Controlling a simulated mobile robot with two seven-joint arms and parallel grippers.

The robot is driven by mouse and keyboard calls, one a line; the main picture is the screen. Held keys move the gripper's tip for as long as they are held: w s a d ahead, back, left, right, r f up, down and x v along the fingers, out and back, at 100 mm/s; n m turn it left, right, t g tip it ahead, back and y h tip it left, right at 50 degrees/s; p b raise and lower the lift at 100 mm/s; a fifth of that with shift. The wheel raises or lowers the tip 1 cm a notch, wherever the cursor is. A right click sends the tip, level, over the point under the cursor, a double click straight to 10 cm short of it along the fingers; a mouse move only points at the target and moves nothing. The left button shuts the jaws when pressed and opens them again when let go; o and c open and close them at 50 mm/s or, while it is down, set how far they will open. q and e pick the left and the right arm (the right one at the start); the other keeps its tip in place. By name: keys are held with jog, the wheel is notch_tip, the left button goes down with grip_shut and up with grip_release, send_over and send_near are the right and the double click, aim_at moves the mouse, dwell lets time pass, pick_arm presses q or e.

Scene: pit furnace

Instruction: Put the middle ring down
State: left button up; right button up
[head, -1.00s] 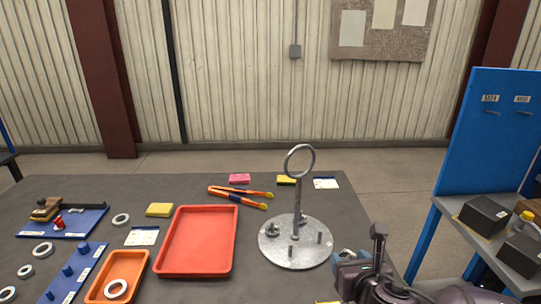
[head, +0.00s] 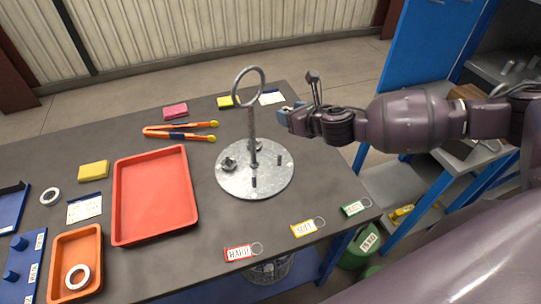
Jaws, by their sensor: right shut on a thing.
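My right gripper (head: 290,115) reaches in from the right, just right of the upright rod with a loop on top (head: 251,125), which stands on a round metal plate (head: 230,183). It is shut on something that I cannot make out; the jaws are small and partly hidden. A pale ring (head: 69,280) lies in the orange tray (head: 58,245). Another pale ring (head: 43,200) lies on the table at the left. I cannot tell which ring is the middle one. My left gripper is out of view.
A red tray (head: 155,200) lies left of the plate. Orange tongs (head: 180,136), yellow and pink pads lie behind it. Red, yellow and green tags (head: 238,253) line the front edge. A blue rack (head: 435,90) with shelves stands at the right. Dark tabletop right of the plate is clear.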

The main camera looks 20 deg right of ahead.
aim_at(281, 163)
jog(key=shift+w+a+f+n+y, duration=0.25)
jog(key=shift+a+n+y, duration=0.05)
jog(key=shift+a, duration=0.35)
jog(key=shift+s, duration=0.2)
jog(key=shift+s+r, duration=0.1)
jog(key=shift+s, duration=0.1)
jog(key=shift+w+f, duration=0.15)
jog(key=shift+f, duration=0.3)
notch_tip(281, 163, down, 19)
jog(key=shift+r+b, duration=0.1)
jog(key=shift+b, duration=0.65)
